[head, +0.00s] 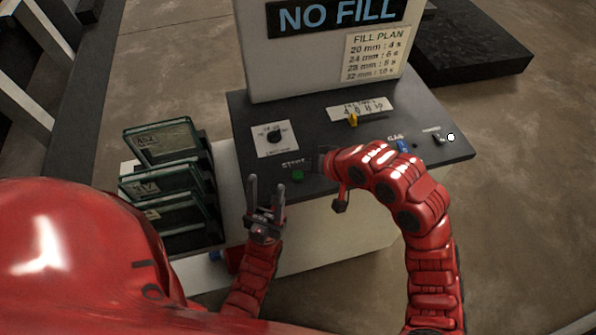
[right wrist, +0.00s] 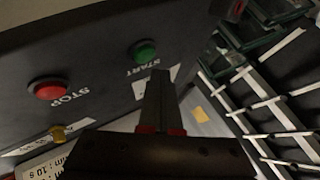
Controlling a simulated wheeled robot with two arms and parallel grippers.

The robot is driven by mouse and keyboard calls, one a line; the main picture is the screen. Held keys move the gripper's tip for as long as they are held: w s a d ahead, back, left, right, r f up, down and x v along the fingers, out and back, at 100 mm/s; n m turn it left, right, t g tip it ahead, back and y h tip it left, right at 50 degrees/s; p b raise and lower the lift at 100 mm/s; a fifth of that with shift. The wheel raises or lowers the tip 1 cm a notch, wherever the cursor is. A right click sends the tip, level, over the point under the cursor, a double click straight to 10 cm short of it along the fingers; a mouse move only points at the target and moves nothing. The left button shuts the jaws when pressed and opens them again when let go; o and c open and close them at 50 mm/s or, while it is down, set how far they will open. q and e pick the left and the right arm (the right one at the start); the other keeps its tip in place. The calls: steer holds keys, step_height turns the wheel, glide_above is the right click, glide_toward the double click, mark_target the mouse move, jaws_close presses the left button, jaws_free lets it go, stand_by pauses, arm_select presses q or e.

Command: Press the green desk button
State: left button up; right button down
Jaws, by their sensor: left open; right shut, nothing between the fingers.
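The green button (head: 298,175), marked START, sits near the front edge of the dark desk panel (head: 310,135). It also shows in the right wrist view (right wrist: 144,51). My right gripper (head: 321,160) is just right of the button in the head view, its fingers mostly hidden. In the right wrist view its closed, empty fingers (right wrist: 160,74) point toward the green button, with the tips appearing just short of it; I cannot tell the exact gap. My left gripper (head: 266,184) is open and empty, fingers up, left of the button at the desk's front.
A red STOP button (right wrist: 48,90) is beside the green one in the right wrist view. The panel also has a black knob (head: 274,137), a yellow slider (head: 352,119), a blue switch (head: 403,146) and a toggle (head: 438,137). A rack of glass plates (head: 165,185) stands left.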

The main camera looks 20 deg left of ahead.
mark_target(302, 178)
step_height(302, 178, up, 5)
steer(key=p, duration=0.2)
steer(key=shift+p, duration=0.4)
steer(key=shift+f, duration=0.15)
steer(key=shift+d, duration=0.1)
stand_by(0.3)
